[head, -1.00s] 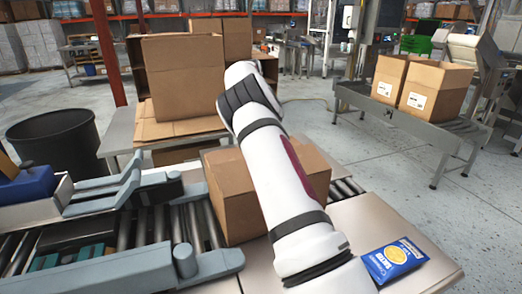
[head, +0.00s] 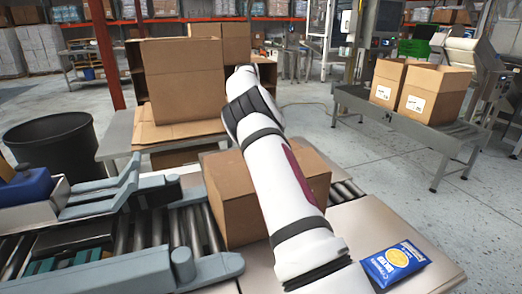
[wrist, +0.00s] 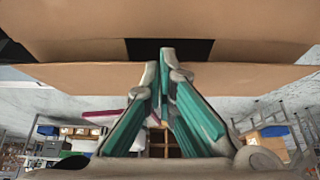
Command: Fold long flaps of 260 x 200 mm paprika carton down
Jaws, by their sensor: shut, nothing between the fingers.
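The brown carton (head: 236,208) sits on the roller conveyor, with my arm crossing over its top and hiding much of it. Its visible top looks roughly flat in the head view, but I cannot make out the separate flaps there. In the wrist view, brown cardboard panels (wrist: 85,78) fill the upper part, with a dark gap between two of them. My gripper (wrist: 168,60) is shut and empty, its teal-padded fingers meeting at the tips. The tips overlap the lower panel and end near the dark gap; I cannot tell whether they touch. In the head view my arm hides the gripper.
A blue printed bag (head: 395,262) lies on the steel surface (head: 365,225) at right. A large upright carton (head: 185,80) stands on a table behind. Grey conveyor guides (head: 100,195) lie left, beside a black bin (head: 55,150). Two open cartons (head: 432,98) stand on the far conveyor.

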